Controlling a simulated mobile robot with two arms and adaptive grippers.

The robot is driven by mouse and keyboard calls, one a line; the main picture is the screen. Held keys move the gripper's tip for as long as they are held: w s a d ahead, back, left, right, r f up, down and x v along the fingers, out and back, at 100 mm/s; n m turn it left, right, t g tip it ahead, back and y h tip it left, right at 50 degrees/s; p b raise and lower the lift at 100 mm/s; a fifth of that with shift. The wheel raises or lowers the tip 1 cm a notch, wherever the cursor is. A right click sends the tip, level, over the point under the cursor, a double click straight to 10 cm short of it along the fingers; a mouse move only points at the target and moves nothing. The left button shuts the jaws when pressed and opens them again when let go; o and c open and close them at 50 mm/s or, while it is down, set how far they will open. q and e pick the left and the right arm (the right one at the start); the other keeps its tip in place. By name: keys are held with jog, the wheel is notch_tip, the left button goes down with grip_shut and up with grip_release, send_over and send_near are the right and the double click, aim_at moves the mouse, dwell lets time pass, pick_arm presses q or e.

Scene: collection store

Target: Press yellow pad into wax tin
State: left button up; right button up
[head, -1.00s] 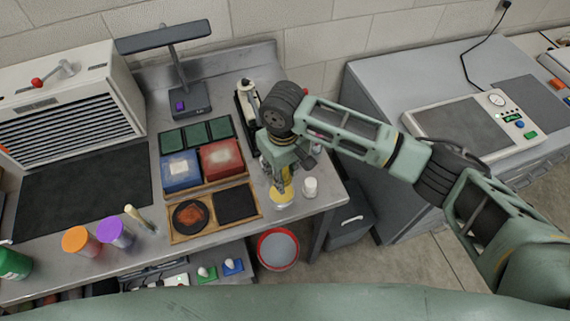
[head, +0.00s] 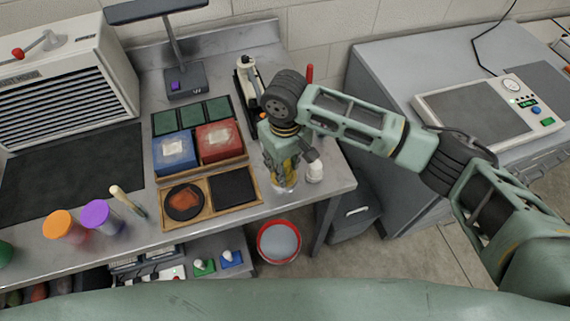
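My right gripper (head: 287,178) comes in from the right and points down near the bench's front edge. Its fingers close around something yellow, which looks like the yellow pad (head: 291,172), mostly hidden by the fingers. A small pale round tin (head: 284,186), likely the wax tin, sits directly under the fingertips. Its inside is largely hidden, and I cannot tell whether the pad touches it. My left gripper is not in view.
A white jar (head: 314,171) stands just right of the gripper. A wooden tray (head: 170,222) with a dark round dish lies to the left, below red (head: 218,140) and blue (head: 172,149) boxes. A red-rimmed bucket (head: 279,242) is on the floor in front.

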dwell(0.6)
jog(key=shift+f, duration=0.5)
dwell(0.3)
jog(key=shift+s+f+p, duration=0.1)
jog(key=shift+p, duration=0.3)
dwell(2.1)
notch_tip(320, 180, up, 5)
jog(key=p, duration=0.6)
jog(key=shift+r, duration=0.2)
jog(key=shift+r+p, duration=0.7)
jog(key=shift+r, duration=0.2)
